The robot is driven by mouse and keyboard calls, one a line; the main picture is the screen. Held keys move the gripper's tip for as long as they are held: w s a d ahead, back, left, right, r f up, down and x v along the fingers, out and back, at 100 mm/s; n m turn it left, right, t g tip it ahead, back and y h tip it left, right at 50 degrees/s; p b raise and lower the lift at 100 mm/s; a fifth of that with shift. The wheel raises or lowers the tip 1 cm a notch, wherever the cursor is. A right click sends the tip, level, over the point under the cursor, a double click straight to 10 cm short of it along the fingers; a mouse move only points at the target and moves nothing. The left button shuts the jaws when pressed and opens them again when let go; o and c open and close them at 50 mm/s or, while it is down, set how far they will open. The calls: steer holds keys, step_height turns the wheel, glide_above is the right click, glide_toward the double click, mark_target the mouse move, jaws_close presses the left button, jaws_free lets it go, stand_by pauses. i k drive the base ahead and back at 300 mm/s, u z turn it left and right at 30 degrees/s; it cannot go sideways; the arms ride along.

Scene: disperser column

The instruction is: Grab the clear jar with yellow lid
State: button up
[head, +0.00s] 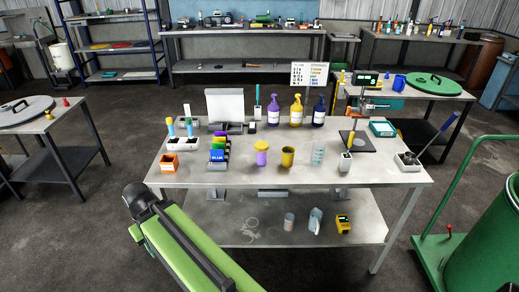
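A small jar with a yellow lid (262,153) stands upright on the grey workbench (210,178), near its middle. Its body looks pale purple rather than plainly clear, and it is small in the picture. To its right stands a yellow cup-like container (287,156). My green arm crosses the bottom of the head view, in front of the bench, and ends in a black rounded part at the upper left. No fingers show there, so my gripper is not visible. Nothing touches the jar.
Colour-labelled blocks (219,152) stand left of the jar. A clear beaker (318,153) is to the right. An orange box (170,162) sits at the front left. The bench front before the jar is clear. A green cart (470,240) stands at right.

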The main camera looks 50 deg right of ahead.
mark_target(261, 157)
steer(key=z, duration=0.15)
steer(key=i, duration=1.3)
steer(key=u, duration=0.3)
